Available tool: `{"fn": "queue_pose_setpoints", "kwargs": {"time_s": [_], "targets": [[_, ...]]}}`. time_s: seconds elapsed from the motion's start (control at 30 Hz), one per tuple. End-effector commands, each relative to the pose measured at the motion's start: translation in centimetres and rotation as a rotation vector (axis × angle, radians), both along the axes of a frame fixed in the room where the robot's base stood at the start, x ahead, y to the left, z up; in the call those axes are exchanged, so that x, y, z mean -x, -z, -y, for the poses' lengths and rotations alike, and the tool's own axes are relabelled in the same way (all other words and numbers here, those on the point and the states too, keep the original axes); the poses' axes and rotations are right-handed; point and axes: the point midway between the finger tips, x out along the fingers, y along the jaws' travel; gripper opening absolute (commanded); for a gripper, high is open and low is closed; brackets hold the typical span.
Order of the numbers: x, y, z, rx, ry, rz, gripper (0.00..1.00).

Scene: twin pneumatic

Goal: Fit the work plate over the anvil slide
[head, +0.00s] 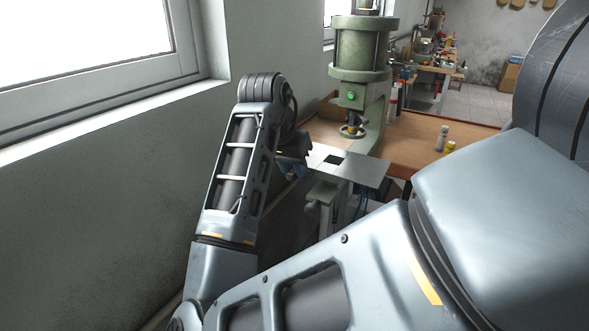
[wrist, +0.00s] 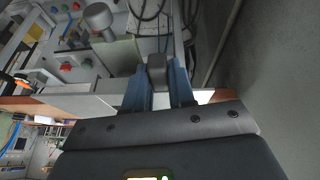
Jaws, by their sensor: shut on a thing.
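The work plate (head: 362,170) is a flat, light grey metal sheet with a dark square opening, lying roughly level below the head of the green press (head: 361,50). My gripper (head: 295,168) is at the plate's left side, partly hidden by my own arm. In the wrist view its blue fingers (wrist: 159,85) are shut on a dark grey block, which seems to be the plate's grip. A pale strip beside the fingers may be the plate's edge. I cannot clearly make out the anvil slide; a green bracket (head: 323,196) shows under the plate. I cannot tell whether plate and slide touch.
The press stands on a brown wooden bench (head: 415,140). Small bottles (head: 442,138) stand on the bench at right. A wall with a window (head: 90,50) is close on the left. Hoses and a panel with coloured buttons show in the wrist view.

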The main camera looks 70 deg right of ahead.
Motion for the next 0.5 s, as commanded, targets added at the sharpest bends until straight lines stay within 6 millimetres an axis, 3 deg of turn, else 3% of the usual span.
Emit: {"fn": "queue_pose_setpoints", "kwargs": {"time_s": [0.5], "targets": [[0.0, 1.1, 0.0, 0.003, -0.002, -0.002, 0.0]]}}
